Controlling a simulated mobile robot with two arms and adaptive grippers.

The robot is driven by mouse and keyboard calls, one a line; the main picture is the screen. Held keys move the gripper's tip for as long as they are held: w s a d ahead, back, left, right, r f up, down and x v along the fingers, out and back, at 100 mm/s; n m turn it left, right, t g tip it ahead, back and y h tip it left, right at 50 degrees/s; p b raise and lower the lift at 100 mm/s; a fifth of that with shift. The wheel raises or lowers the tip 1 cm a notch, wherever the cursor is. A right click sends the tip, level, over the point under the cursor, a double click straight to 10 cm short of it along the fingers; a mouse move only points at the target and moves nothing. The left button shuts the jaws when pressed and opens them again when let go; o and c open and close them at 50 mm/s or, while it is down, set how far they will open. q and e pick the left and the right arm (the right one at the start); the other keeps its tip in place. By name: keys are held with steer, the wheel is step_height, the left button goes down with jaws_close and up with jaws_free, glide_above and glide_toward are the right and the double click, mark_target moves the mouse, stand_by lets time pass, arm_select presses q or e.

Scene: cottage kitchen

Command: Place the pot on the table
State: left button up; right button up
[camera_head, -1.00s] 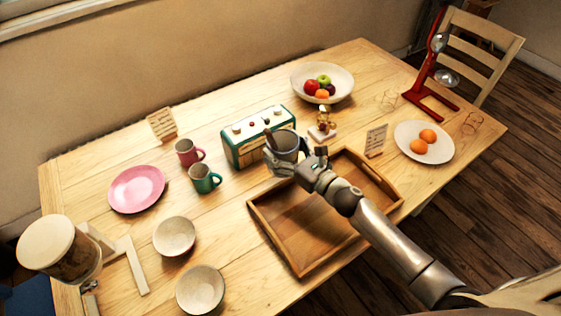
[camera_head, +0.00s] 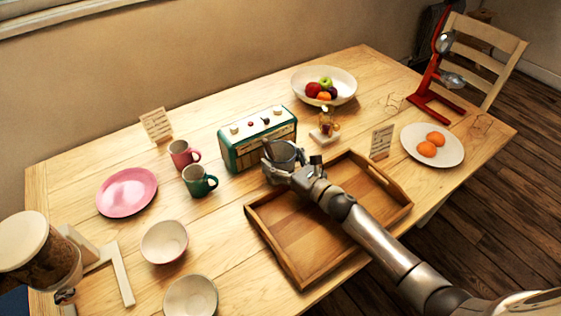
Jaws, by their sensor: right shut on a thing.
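A grey metal pot (camera_head: 284,155) is near the middle of the wooden table (camera_head: 95,160), just behind the wooden tray. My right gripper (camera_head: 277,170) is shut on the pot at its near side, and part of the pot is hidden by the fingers. The pot looks upright. I cannot tell whether its base touches the table. My left gripper does not show.
The pot is close to a green radio (camera_head: 256,140) on its left and the tray (camera_head: 274,255) in front. A small figurine (camera_head: 325,127) stands to its right. Green (camera_head: 199,181) and pink (camera_head: 181,155) mugs stand farther left. Bare table lies left of the tray.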

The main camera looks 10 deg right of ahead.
steer(key=shift+r, duration=0.15)
steer(key=o, duration=1.3)
steer(key=shift+f, duration=0.2)
steer(key=shift+r, duration=0.15)
steer(key=shift+s+d, duration=0.1)
steer(key=shift+s, duration=0.2)
steer(key=b+v, duration=0.1)
steer(key=v, duration=1)
steer(key=shift+s+d+b, duration=0.1)
steer(key=shift+s+b, duration=0.15)
steer(key=shift+b, duration=0.15)
